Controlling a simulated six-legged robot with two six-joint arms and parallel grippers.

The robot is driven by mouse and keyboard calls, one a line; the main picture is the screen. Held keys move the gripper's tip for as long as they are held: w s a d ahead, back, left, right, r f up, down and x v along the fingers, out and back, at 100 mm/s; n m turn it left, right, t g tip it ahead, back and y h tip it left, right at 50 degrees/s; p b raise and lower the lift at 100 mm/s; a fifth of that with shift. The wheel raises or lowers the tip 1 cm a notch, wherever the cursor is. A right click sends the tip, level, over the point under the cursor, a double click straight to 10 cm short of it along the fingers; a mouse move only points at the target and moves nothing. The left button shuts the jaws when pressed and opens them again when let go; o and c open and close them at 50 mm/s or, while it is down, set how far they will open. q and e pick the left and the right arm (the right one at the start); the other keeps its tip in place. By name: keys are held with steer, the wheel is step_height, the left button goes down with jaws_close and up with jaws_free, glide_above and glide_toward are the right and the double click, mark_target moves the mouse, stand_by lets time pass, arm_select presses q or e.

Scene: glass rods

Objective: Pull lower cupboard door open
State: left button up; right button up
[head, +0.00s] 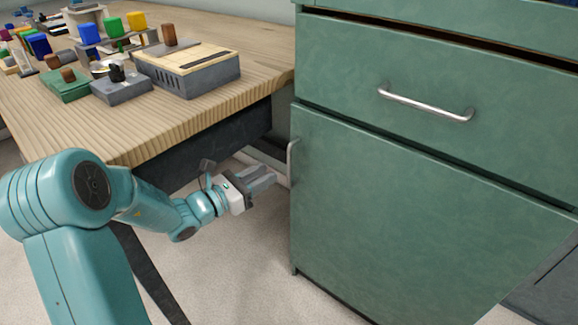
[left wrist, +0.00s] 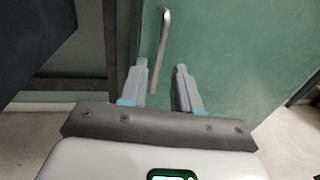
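The lower cupboard door (head: 420,225) is a green panel and looks shut. Its upright metal handle (head: 291,162) is on its left edge, near the top. My left gripper (head: 272,177) is just left of the handle, beneath the bench's edge. In the left wrist view my left gripper (left wrist: 160,72) has its two grey fingers apart. The handle (left wrist: 164,40) shows ahead of them, its lower end in the gap between the fingertips. I cannot tell whether the fingers touch it. My right gripper is in neither view.
A green drawer (head: 430,70) with a bar handle (head: 425,103) is above the door. Pale floor is clear below.

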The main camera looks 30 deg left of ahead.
arm_select(q)
glide_above(289, 187)
steer(key=shift+w+a, duration=0.15)
steer(key=shift+w, duration=0.15)
jaws_close()
